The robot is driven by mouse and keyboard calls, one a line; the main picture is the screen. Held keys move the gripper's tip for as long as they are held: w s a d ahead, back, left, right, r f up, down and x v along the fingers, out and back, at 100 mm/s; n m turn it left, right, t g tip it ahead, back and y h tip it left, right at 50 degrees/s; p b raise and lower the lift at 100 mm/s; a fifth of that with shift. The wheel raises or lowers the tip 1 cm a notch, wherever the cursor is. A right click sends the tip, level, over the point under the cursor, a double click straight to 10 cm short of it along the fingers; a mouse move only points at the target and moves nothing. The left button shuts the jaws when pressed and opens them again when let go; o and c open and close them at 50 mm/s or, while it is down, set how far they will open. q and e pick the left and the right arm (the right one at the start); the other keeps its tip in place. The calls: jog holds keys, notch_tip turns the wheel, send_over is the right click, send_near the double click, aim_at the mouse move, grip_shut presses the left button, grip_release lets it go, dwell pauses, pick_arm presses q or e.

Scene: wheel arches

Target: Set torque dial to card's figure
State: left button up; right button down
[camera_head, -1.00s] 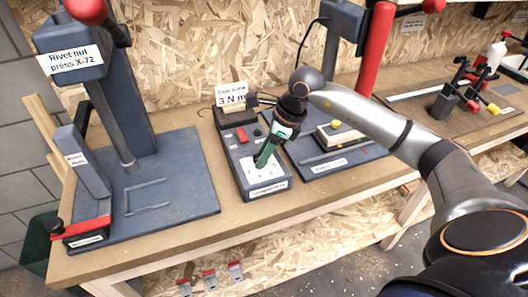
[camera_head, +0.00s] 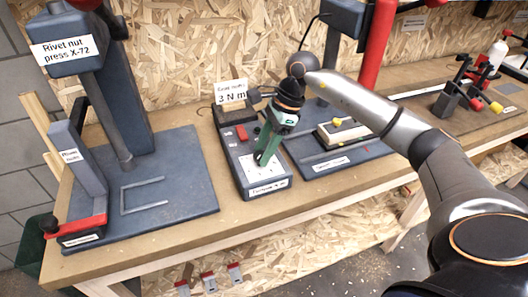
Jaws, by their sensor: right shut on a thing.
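The card (camera_head: 231,92) stands at the back of the bench and reads "3 N m", with a smaller line above it. In front of it lies a dark torque box (camera_head: 242,176) with a white dial face (camera_head: 249,167), a small red part and a label on its front edge. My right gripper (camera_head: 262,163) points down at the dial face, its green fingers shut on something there. The fingers hide the dial knob, so its setting cannot be read. My left gripper is not in view.
A rivet nut press (camera_head: 76,58) on a dark base plate (camera_head: 180,185) stands left of the box. Another press with a red lever (camera_head: 377,45) stands on a plate to the right. Clamps (camera_head: 470,92) are at the far right. The bench's front strip is clear.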

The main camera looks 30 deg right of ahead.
jog(key=shift+w+n+g+b, duration=0.2)
jog(key=shift+n+g+b, duration=0.5)
jog(key=shift+n, duration=1.5)
jog(key=shift+c, duration=1.9)
grip_release()
jog(key=shift+r, duration=0.15)
jog(key=v, duration=1.2)
jog(key=shift+d, duration=0.25)
jog(key=shift+w, duration=0.1)
